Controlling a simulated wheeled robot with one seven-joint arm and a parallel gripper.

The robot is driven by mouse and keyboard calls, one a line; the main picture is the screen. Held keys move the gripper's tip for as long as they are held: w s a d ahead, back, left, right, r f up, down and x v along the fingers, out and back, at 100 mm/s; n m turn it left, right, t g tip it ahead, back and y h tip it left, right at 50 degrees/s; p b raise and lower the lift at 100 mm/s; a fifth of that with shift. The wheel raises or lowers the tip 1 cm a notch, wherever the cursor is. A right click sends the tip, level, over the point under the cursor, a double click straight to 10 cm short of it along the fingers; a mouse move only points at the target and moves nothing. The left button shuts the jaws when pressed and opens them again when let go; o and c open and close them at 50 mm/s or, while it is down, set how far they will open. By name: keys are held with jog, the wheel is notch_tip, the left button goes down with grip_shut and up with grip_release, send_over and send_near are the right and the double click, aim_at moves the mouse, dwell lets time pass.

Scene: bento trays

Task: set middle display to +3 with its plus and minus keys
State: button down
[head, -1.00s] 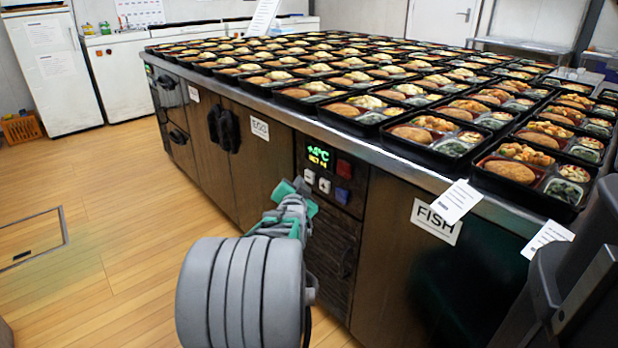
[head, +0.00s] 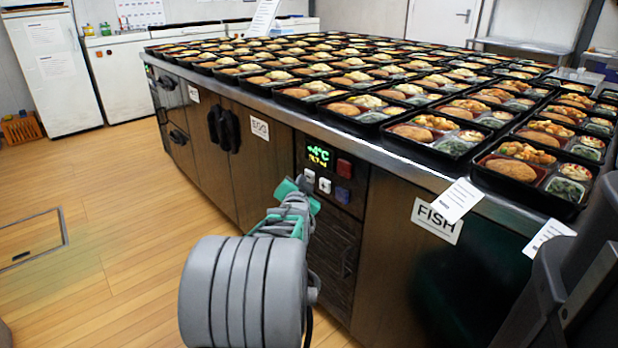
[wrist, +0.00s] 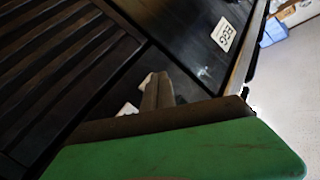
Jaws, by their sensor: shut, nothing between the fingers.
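The control panel's dark display (head: 318,154) glows on the cabinet front between the EGG and FISH labels. Its upper green line reads +4°C; its smaller yellowish lower line is too blurred to read surely. Below it are two white keys, a left one (head: 309,176) and a right one (head: 325,185); their signs are not readable. My gripper (wrist: 157,88) is shut and empty, its fingertips close to the white keys in the wrist view, one key (wrist: 147,79) partly behind them and the other (wrist: 128,109) beside them. I cannot tell whether they touch.
A red switch (head: 344,168) and a blue one (head: 343,195) sit right of the display and keys. A louvred grille (head: 332,250) lies below. The metal counter edge (head: 400,166) juts above, with bento trays on top.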

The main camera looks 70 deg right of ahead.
jog(key=shift+s+d, duration=0.15)
jog(key=shift+d, duration=0.2)
dwell(0.3)
jog(key=shift+w+a, duration=0.35)
jog(key=shift+a, duration=0.45)
jog(key=shift+w+a, duration=0.1)
jog(key=a, duration=0.1)
jog(key=w+a, duration=0.1)
jog(key=a, duration=0.1)
jog(key=w+a+b, duration=0.1)
jog(key=shift+w+a, duration=0.1)
jog(key=shift+a, duration=0.05)
dwell(1.5)
